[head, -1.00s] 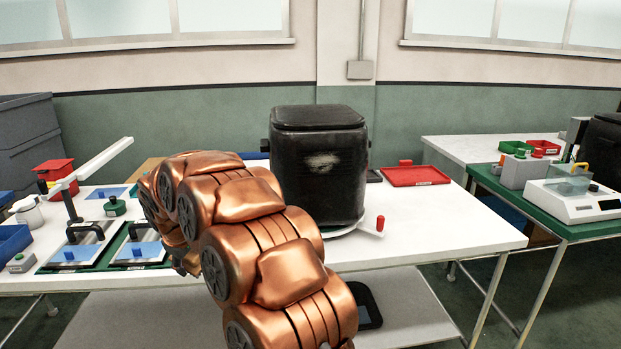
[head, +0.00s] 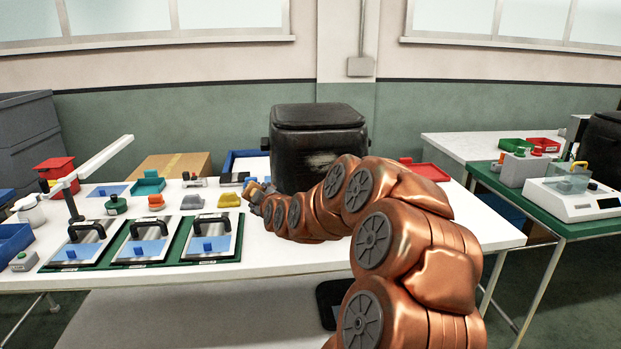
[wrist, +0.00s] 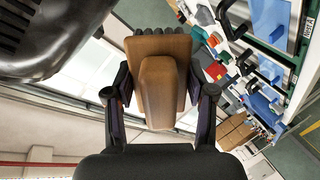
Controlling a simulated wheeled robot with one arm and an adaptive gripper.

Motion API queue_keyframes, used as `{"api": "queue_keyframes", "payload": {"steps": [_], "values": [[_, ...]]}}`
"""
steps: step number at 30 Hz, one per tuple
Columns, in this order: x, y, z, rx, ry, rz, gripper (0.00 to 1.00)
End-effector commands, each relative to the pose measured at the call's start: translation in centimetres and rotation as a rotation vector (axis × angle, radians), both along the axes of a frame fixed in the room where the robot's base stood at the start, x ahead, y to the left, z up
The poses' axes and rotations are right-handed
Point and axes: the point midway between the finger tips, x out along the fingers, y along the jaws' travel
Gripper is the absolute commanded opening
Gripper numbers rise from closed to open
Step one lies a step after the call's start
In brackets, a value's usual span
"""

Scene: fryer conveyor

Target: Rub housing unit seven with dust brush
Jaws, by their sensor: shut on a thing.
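The black housing unit (head: 318,130) stands upright on the white table in the head view. A pale dusty patch shows on its front, partly covered by my arm; its number cannot be read. My gripper (head: 258,192) is small at the unit's left side in the head view. In the wrist view my gripper (wrist: 160,85) is shut on the dust brush (wrist: 160,92), gripping its brown wooden body from both sides. Dark bristles show at the brush's far end. The black housing (wrist: 50,35) fills the upper left there, with a visible gap to the brush.
A red tray (head: 428,171) is right of the unit. A side table (head: 540,215) with a scale (head: 572,200) stands further right.

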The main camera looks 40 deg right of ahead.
Motion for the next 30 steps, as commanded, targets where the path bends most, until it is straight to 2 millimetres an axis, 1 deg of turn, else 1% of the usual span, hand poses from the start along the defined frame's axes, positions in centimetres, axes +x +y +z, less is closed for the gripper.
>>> {"api": "queue_keyframes", "payload": {"steps": [1,3,6,9,13,16,19,30], "values": [[-1.1,-1.5,0.7,-0.005,-0.036,-0.031,0.27],[-2.9,-3.6,1.9,-0.028,-0.09,-0.08,0.27],[-5.3,-6.2,3.5,-0.066,-0.152,-0.157,0.27],[-7.3,-7.9,4.6,-0.094,-0.192,-0.22,0.27],[-9.0,-9.2,5.5,-0.117,-0.22,-0.275,0.27],[-9.4,-9.6,5.7,-0.125,-0.227,-0.292,0.27],[-9.2,-9.9,5.8,-0.125,-0.227,-0.294,0.27],[-6.5,-11.8,5.9,-0.125,-0.228,-0.293,0.27]]}}
